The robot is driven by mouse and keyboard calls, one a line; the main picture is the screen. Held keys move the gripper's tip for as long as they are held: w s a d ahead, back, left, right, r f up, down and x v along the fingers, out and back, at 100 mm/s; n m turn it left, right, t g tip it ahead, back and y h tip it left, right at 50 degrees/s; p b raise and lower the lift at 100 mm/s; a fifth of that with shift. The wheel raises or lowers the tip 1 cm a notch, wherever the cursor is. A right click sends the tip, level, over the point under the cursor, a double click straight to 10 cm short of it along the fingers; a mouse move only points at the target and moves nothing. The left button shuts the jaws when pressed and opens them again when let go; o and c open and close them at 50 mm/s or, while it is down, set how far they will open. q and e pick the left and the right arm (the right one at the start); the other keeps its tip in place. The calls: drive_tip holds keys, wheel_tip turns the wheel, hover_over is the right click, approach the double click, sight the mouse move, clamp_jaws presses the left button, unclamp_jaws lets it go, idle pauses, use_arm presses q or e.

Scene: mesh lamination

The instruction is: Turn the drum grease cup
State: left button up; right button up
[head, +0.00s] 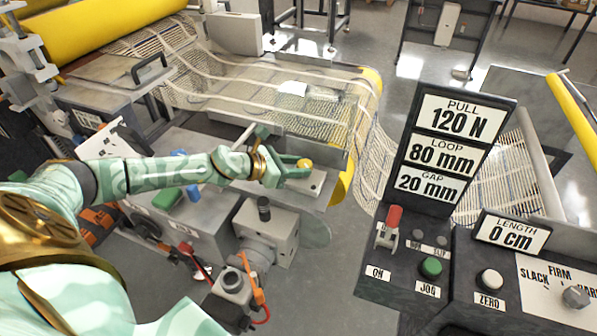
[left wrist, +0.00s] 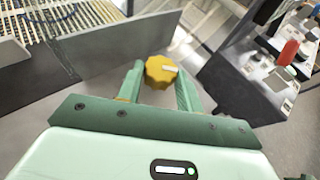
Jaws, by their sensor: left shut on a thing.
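The drum grease cup (left wrist: 160,73) is a small yellow knob with a scalloped edge and a pale mark on its top. In the left wrist view it sits between the two green fingers of my left gripper (left wrist: 160,88). In the head view the cup (head: 304,163) is a yellow spot at the tips of my left gripper (head: 296,169), above a grey metal plate beside the mesh drum. My left gripper is shut on the cup. My right gripper is not in view.
A mesh sheet (head: 240,85) runs over the drum beyond the cup. A control console with a dark sign panel (head: 443,145), a red-handled switch (head: 392,220) and a green button (head: 431,267) stands to the right. A grey machine housing (head: 268,228) lies below my left forearm.

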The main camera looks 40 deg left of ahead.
use_arm(q)
drive_tip(key=shift+h, duration=0.3)
drive_tip(key=o, duration=1)
drive_tip(key=shift+s+a+r, duration=0.15)
drive_tip(key=shift+s+a, duration=0.2)
drive_tip(key=shift+s, duration=0.05)
drive_tip(key=v, duration=0.7)
drive_tip(key=shift+s+r, duration=0.15)
drive_tip(key=p+v, duration=0.4)
drive_tip(key=v, duration=0.4)
